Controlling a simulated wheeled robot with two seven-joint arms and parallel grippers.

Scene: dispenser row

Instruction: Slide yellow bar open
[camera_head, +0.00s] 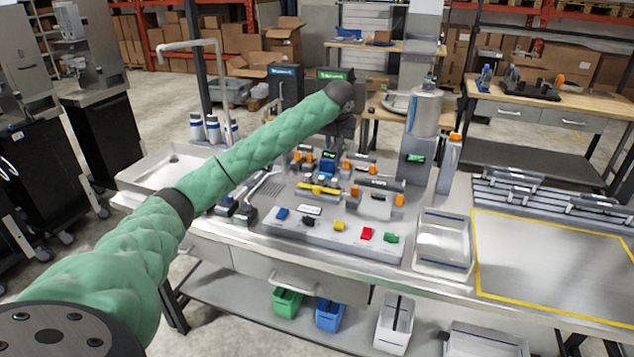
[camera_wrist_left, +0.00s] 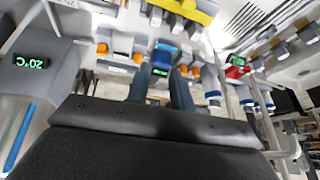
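The yellow bar (camera_head: 318,189) lies across a dispenser unit near the middle of the grey bench in the head view. In the left wrist view the yellow bar (camera_wrist_left: 190,10) is at the top edge, partly cut off. My left gripper (camera_wrist_left: 160,88) has its two dark fingers apart with nothing between them; a blue unit with a green display (camera_wrist_left: 162,62) shows beyond the gap. In the head view my left arm reaches over the bench, its dark wrist end above and behind the bar; the fingertips are not clear there. My right gripper is out of view.
A panel with coloured buttons (camera_head: 339,227) lies in front of the bar. A steel cylinder unit (camera_head: 426,112) and an orange-capped bottle (camera_head: 449,165) stand to the right. An empty tray (camera_head: 443,241) sits at the front right, beside a clear yellow-outlined area (camera_head: 550,262).

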